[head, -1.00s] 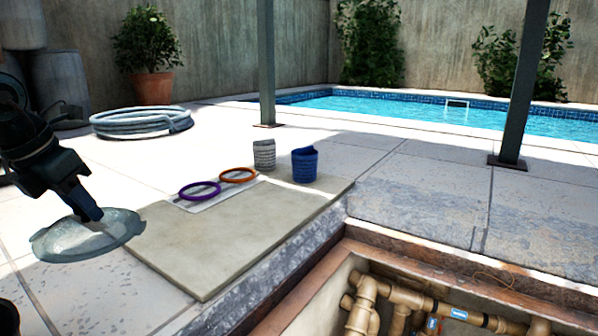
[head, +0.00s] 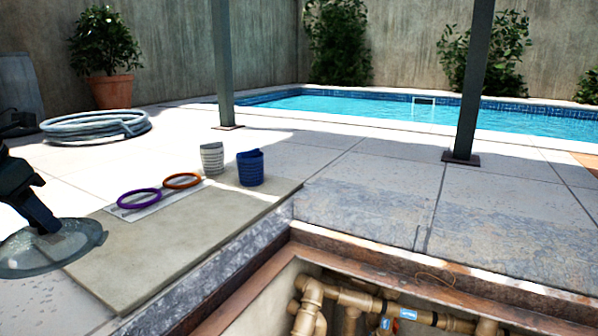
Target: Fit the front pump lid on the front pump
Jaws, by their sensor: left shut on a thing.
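My left gripper (head: 42,222) is at the left edge, shut on a round, clear, greyish lid (head: 75,240). The lid is held roughly level, beside and partly over the left edge of the stone slab in the picture. Its far left part runs to the picture's edge. I cannot tell whether this is the front pump lid. My right gripper is not in view.
A purple ring (head: 139,206) and an orange ring (head: 183,188) lie on a white sheet on the slab (head: 150,262). A grey basket (head: 212,158) and a blue basket (head: 250,167) stand behind. A metal post (head: 470,85) and a coiled hose (head: 95,133) stand farther off.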

